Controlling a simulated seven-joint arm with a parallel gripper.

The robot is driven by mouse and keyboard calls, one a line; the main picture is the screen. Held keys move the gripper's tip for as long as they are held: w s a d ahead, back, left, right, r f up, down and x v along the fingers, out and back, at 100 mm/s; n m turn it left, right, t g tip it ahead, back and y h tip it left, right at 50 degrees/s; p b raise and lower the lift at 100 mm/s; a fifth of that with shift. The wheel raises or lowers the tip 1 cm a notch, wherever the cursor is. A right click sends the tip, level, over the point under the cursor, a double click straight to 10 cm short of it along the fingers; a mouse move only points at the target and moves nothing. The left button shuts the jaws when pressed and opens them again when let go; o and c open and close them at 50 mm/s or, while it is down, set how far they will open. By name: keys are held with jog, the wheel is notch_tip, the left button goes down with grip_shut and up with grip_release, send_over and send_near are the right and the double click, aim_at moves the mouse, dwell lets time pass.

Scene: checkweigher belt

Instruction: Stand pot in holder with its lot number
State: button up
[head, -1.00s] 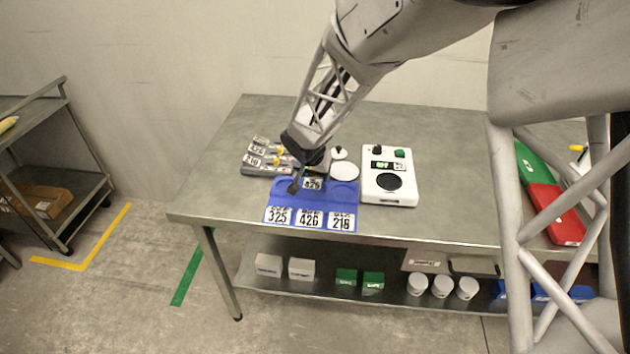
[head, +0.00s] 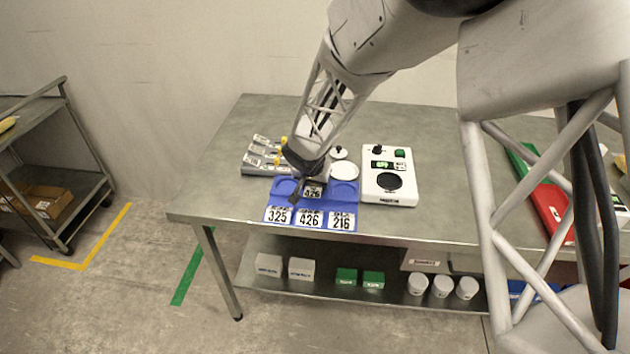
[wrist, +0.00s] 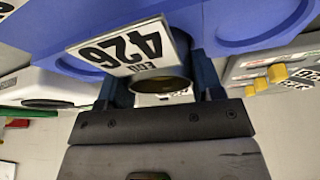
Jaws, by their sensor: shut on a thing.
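My gripper (head: 303,188) points down over the blue holder (head: 270,200) and is shut on a pot labelled 426 (head: 314,193). In the wrist view, my gripper's fingers (wrist: 160,88) are on both sides of the pot (wrist: 130,47), whose label reads 426. The holder has round recesses, with front labels reading 325, 426 and 216 from left to right. The left and right recesses look empty. The pot is at the middle one, behind the 426 label; my gripper hides that recess, and I cannot tell whether the pot touches it.
A white scale (head: 388,198) stands right of the holder. A white disc (head: 344,171) and a small white knobbed piece (head: 338,153) lie behind. Grey labelled pieces with yellow parts (head: 262,157) lie behind left. A red bin (head: 550,208) is far right. The table's front left is clear.

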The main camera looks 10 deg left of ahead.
jog(key=shift+f, duration=0.4)
jog(key=shift+s+f, duration=0.15)
jog(key=shift+f, duration=0.25)
jog(key=o, duration=1)
jog(key=shift+f, duration=0.15)
jog(key=shift+c, duration=0.2)
jog(key=shift+o, duration=0.6)
jog(key=shift+v, duration=0.85)
jog(key=w+v, duration=0.1)
jog(key=v, duration=1.1)
jog(key=shift+r, duration=0.2)
